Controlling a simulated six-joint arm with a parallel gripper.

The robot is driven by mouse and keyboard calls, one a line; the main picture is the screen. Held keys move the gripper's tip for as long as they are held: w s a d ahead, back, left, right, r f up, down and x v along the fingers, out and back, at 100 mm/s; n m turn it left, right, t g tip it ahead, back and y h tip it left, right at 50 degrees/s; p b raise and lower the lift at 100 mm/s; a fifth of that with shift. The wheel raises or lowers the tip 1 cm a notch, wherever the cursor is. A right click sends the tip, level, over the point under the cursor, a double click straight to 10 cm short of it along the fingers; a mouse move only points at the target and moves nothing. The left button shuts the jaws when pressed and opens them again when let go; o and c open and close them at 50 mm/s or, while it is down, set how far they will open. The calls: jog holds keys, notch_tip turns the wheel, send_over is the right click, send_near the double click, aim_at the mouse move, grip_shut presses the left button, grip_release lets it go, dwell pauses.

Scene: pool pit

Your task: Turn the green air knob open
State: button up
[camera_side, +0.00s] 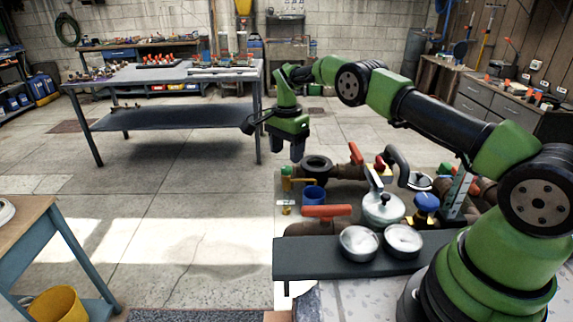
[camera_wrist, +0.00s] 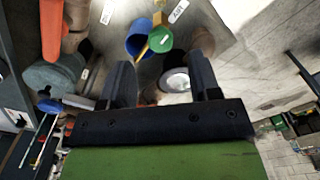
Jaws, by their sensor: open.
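The green air knob (camera_side: 286,170) sits on a yellow fitting at the left edge of the fixture in the side view. In the wrist view its round green face (camera_wrist: 160,39) shows beyond the gap between the fingers. My gripper (camera_side: 288,157) points down just above the knob in the side view. In the wrist view my gripper (camera_wrist: 162,72) has its two dark fingers spread wide, with nothing held. The fingers appear apart from the knob.
A blue cup (camera_side: 313,195) stands close beside the knob. A red handle (camera_side: 327,211), two round gauges (camera_side: 359,243) and a blue valve knob (camera_side: 426,202) crowd the fixture. A dark ring (camera_side: 317,163) lies behind.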

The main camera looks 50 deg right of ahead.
aim_at(287, 168)
jog(key=shift+f, duration=2.25)
jog(key=c, duration=0.9)
